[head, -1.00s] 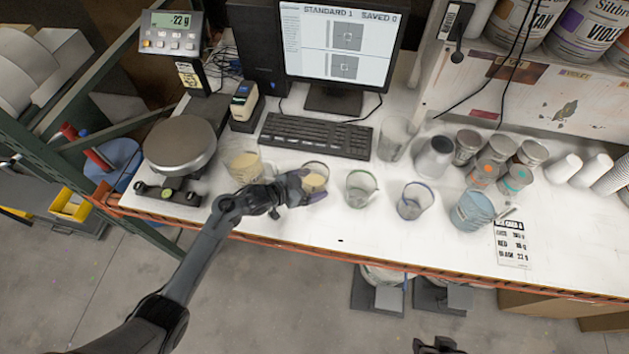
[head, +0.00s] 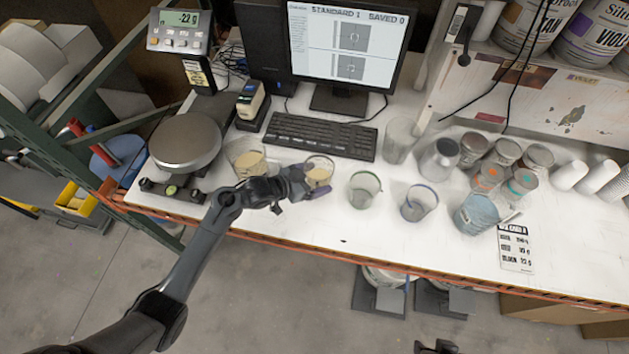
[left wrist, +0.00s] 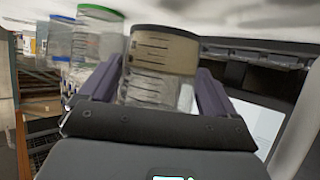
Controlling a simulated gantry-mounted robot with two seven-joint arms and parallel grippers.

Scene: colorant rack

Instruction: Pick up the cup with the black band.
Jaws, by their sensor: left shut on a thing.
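The cup with the black band (head: 319,174) is clear with a dark rim and tan contents. It is in front of the keyboard. My left gripper (head: 308,184) is shut on it, with a finger on each side. In the left wrist view the cup (left wrist: 162,62) stands between the purple-grey fingers of the left gripper (left wrist: 160,98), its black rim at the top. I cannot tell whether its base is clear of the table. A dark part of my right gripper (head: 436,347) shows at the bottom edge; its jaws are not clear.
A green-rimmed cup (head: 364,190) and a blue-rimmed cup (head: 419,203) stand to the right. A larger clear container (head: 246,160) with tan contents is on the left, beside the scale (head: 185,143). The keyboard (head: 320,137) is behind. The table's front edge is close.

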